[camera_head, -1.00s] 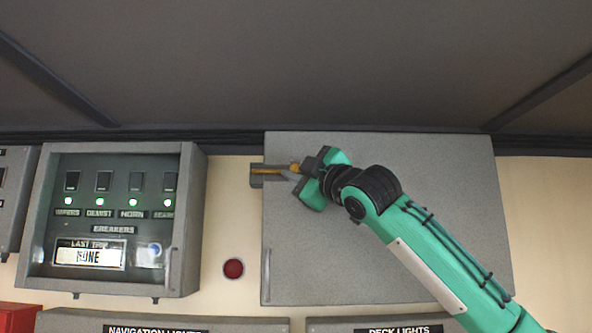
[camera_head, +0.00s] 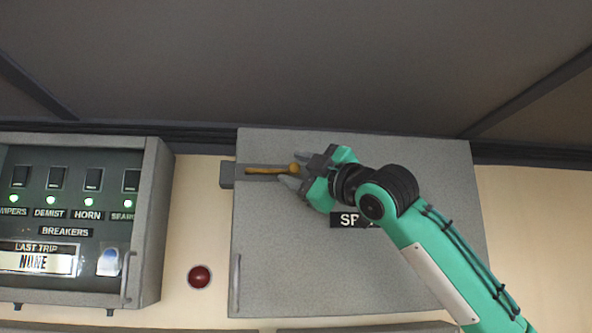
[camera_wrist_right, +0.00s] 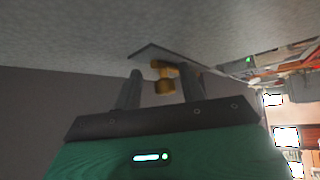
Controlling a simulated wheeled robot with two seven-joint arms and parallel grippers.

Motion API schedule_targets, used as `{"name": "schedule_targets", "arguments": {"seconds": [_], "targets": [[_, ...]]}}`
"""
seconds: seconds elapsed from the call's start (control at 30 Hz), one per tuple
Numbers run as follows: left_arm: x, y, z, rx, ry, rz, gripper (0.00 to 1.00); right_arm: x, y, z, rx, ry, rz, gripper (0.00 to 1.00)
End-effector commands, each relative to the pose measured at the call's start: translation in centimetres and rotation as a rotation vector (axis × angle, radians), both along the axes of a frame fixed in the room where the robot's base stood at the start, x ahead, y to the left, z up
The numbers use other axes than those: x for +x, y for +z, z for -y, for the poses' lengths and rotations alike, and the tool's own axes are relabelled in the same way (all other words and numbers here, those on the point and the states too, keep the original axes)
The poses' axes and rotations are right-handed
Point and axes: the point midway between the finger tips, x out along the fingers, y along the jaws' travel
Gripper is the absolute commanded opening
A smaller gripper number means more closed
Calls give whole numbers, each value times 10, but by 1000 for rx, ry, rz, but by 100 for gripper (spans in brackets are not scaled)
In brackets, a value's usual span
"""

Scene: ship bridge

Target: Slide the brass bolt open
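The brass bolt (camera_head: 265,170) lies level in a grey track at the upper left of a grey cabinet door (camera_head: 290,260). In the right wrist view the knob (camera_wrist_right: 164,82) is between the two separated fingers (camera_wrist_right: 160,90), closer to the right finger, with a gap on the left. My left gripper is not in view.
A vertical handle (camera_head: 235,285) is on the door's lower left. A label (camera_head: 345,220) is partly hidden by my right arm. A breaker box (camera_head: 150,225) and a red button (camera_head: 199,277) are to the left. A dark overhang (camera_head: 300,70) is above.

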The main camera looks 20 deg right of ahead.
Motion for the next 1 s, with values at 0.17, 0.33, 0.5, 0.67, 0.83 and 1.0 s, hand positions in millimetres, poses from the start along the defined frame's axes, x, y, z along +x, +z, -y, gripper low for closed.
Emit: {"name": "schedule_targets", "arguments": {"seconds": [0.17, 0.33, 0.5, 0.67, 0.83, 1.0], "targets": [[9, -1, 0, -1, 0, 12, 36, -1, -2, -1, -1, 1, 0, 41], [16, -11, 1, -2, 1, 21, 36, -12, -10, 5, 0, 2, 1, 41], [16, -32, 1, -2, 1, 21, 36, -38, -25, 17, 1, 1, 1, 41], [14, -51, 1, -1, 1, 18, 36, -67, -38, 30, 1, 1, 3, 41], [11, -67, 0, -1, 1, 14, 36, -94, -49, 42, 0, 0, 2, 41], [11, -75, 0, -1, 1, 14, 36, -111, -55, 50, 1, 0, 0, 41]]}}
